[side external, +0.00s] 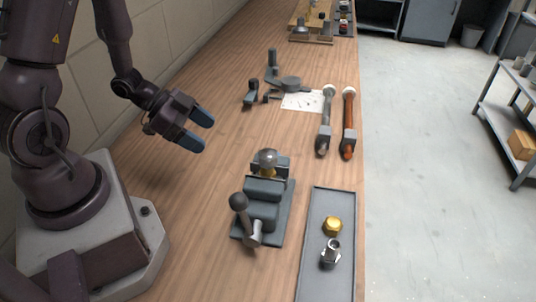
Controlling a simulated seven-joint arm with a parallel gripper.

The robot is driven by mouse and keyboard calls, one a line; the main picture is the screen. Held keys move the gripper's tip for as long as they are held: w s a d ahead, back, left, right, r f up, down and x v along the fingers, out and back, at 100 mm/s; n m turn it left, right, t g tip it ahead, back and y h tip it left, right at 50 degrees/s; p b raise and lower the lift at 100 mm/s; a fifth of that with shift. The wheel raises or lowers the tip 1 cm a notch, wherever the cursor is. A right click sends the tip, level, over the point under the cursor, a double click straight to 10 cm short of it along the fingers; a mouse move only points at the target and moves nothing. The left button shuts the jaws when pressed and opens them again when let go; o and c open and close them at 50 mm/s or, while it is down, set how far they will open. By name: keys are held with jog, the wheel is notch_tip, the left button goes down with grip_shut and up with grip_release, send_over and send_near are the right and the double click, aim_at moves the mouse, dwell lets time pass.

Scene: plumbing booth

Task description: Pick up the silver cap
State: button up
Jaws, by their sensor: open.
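A rounded silver piece (267,157), which looks like a cap, sits over a brass part (268,172) at the back end of the grey vise (263,212). A second silver piece, a hex fitting (330,253), is in the grey tray (316,210) beside a brass hex nut (332,225). I cannot tell for certain which silver piece is the cap. My gripper (197,131) is open and empty, above the bench to the left of and behind the vise, apart from everything. Its two blue-tipped fingers point right.
The vise's ball-ended handle (240,203) sticks up at its front. Two pipe wrenches, grey (326,120) and orange (348,122), lie behind the tray. Dark tools (272,85) and a white sheet (302,101) lie farther back. The wooden bench is clear between gripper and vise.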

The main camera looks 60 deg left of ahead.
aim_at(264, 151)
jog(key=d+r+m+t+h, duration=0.1)
jog(key=d+r+m+h, duration=0.1)
jog(key=d+r+h, duration=0.25)
jog(key=x, duration=1.2)
jog(key=shift+w+f, duration=0.1)
jog(key=shift+w, duration=0.45)
jog(key=c, duration=1)
